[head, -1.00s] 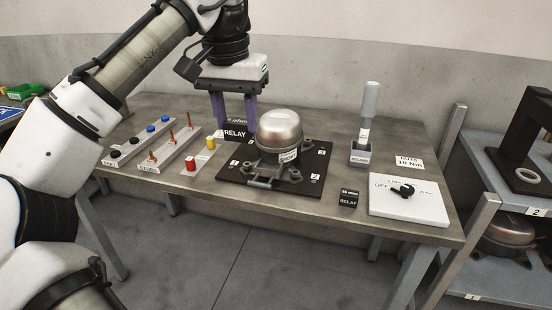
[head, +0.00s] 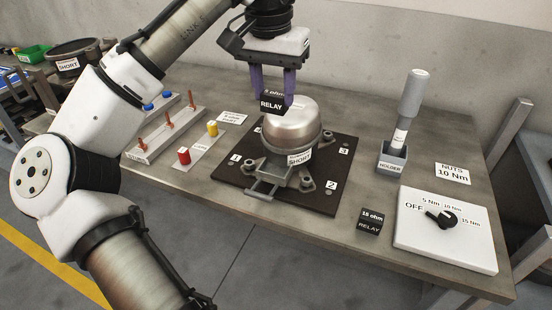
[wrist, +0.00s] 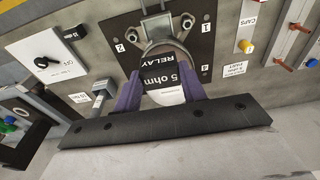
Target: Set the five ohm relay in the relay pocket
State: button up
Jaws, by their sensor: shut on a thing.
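My gripper (head: 272,88) is shut on the five ohm relay (head: 271,104), a black block lettered "5 ohm RELAY". It holds the relay up, behind and above the compressor (head: 292,128), a silver dome marked "SHORT". In the wrist view the relay (wrist: 163,82) sits between the purple fingers and covers much of the compressor. The compressor stands on a dark plate (head: 232,172) with numbered corners. A second black relay (head: 370,222), marked "15 ohm", lies on the bench at the front. I cannot make out the relay pocket; the dome or the held relay may hide it.
A tool stands in a grey holder (head: 391,160) right of the plate. A white dial panel (head: 445,229) lies at the front right. Red (head: 184,156) and yellow (head: 212,128) caps and a rack of copper studs (head: 168,119) stand on the left.

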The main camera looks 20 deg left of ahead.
notch_tip(320, 180, down, 15)
jog(key=shift+f, duration=0.2)
dwell(0.3)
jog(key=shift+f, duration=0.15)
jog(key=o, duration=1)
jog(key=shift+o, duration=0.3)
jog(key=shift+r, duration=0.2)
notch_tip(320, 180, up, 12)
jog(key=s, duration=0.1)
jog(key=shift+s, duration=0.2)
